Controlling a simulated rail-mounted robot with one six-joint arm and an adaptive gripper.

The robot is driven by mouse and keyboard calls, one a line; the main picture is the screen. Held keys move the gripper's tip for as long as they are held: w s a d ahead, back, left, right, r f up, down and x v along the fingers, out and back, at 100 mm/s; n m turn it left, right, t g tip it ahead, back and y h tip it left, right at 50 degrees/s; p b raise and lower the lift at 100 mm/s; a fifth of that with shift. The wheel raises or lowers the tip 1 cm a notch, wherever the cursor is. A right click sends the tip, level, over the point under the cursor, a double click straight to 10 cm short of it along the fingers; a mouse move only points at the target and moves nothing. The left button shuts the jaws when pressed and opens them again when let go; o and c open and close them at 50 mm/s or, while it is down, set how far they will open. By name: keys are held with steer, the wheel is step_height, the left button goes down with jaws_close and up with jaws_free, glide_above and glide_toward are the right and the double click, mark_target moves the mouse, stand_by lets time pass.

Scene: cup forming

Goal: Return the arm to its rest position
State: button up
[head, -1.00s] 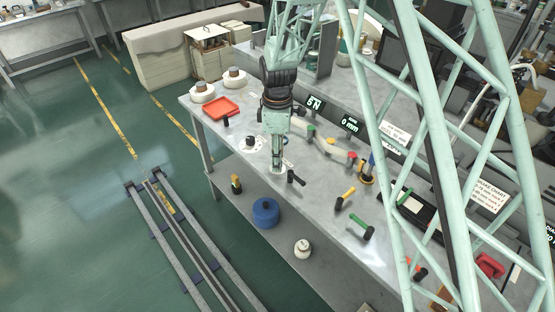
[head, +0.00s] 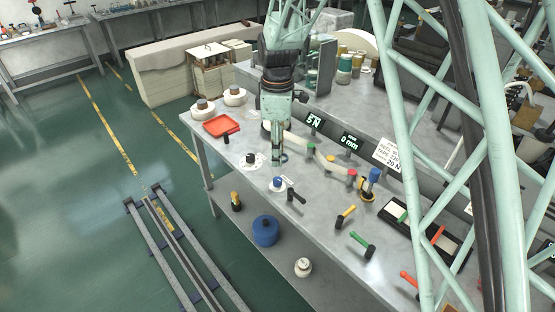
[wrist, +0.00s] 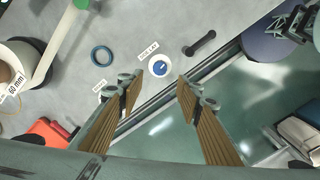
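My gripper (head: 279,160) hangs over the left part of the grey workbench (head: 330,215) in the head view. In the wrist view my gripper (wrist: 162,86) has its two ribbed fingers spread apart, with nothing between them. A small white round piece with a blue centre (wrist: 160,67) lies on the bench beyond the fingertips, apart from them, beside a printed label. It also shows just below my gripper in the head view (head: 277,184). A blue-grey ring (wrist: 101,55) lies to its left in the wrist view.
A red tray (head: 221,126) sits at the bench's left end. Small displays (head: 314,121) stand behind. The lower shelf holds a blue drum (head: 265,230).

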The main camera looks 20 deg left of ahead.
steer(key=shift+r, duration=0.35)
steer(key=shift+r, duration=0.1)
stand_by(0.3)
steer(key=s+d+r+m+t, duration=0.1)
steer(key=s+d+r+m, duration=0.5)
steer(key=d+r, duration=0.65)
steer(key=s+d+r+m+t, duration=0.1)
steer(key=s+d+r+m, duration=0.3)
steer(key=s+d+r, duration=0.55)
steer(key=s+d+r+m, duration=0.1)
steer(key=s+d+m, duration=0.2)
steer(key=s+d, duration=0.3)
steer(key=s+d+r+m+t, duration=0.1)
steer(key=s+d+r+m, duration=0.1)
steer(key=s+d+m, duration=0.2)
steer(key=s+d+r+m+t, duration=0.1)
steer(key=s+d+r+m, duration=0.1)
steer(key=s+d, duration=0.7)
steer(key=shift+s+d+r+m, duration=0.3)
steer(key=shift+s+m, duration=0.4)
steer(key=shift+s, duration=2.65)
